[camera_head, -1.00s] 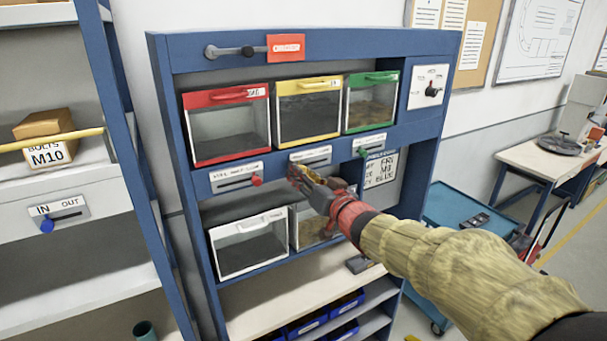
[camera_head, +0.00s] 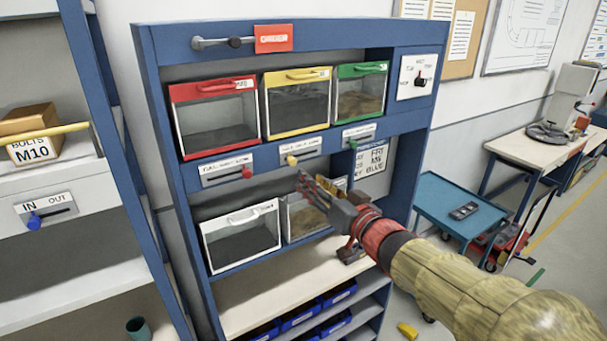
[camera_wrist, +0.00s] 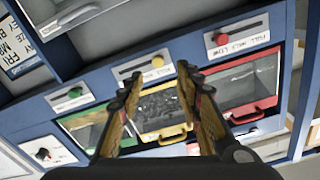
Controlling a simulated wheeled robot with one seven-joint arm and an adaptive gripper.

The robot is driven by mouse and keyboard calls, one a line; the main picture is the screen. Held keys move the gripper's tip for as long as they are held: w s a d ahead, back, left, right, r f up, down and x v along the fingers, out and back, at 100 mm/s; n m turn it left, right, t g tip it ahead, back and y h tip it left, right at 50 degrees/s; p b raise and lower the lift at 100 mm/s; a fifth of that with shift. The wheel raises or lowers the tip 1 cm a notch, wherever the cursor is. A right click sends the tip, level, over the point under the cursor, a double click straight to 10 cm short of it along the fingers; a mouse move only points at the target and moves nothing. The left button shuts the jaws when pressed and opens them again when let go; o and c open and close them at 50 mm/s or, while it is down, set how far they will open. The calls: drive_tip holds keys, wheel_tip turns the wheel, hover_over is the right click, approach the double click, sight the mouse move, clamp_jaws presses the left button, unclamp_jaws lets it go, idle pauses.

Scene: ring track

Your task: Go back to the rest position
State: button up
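My gripper (camera_head: 318,190) is in front of the blue cabinet (camera_head: 290,38), just below the slider with the yellow knob (camera_head: 292,160). In the wrist view, the gripper (camera_wrist: 158,85) has its two fingers spread apart with nothing between them. The yellow-framed bin (camera_wrist: 160,105) and the yellow knob (camera_wrist: 157,61) show beyond the fingers. My arm stretches in from the lower right in the head view.
Red (camera_head: 215,118), yellow (camera_head: 297,103) and green (camera_head: 360,92) bins sit in the cabinet, with white-framed bins (camera_head: 242,236) below. A grey shelf (camera_head: 55,180) stands left. A blue cart (camera_head: 462,200) is right, beside my arm.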

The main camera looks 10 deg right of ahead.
drive_tip(key=shift+v, duration=1)
drive_tip(key=d+f+g+h, duration=0.3)
drive_tip(key=d+f+h, duration=0.3)
drive_tip(key=d+f, duration=0.2)
drive_tip(key=s+d+f+m+g+h+b, duration=0.25)
drive_tip(key=s+d+f+g, duration=0.2)
drive_tip(key=s+f, duration=0.45)
drive_tip(key=s+a+f+n+g+y+b, duration=0.1)
drive_tip(key=s+a+f+g+b, duration=0.1)
drive_tip(key=s+a+f+b, duration=0.3)
drive_tip(key=s+a+f+n+g+y+b, duration=0.1)
drive_tip(key=s+a+f+b, duration=0.5)
drive_tip(key=s, duration=0.8)
drive_tip(key=shift+s+a+f+g+y, duration=0.25)
drive_tip(key=shift+a+f+g+y, duration=0.1)
drive_tip(key=shift+g+y, duration=0.15)
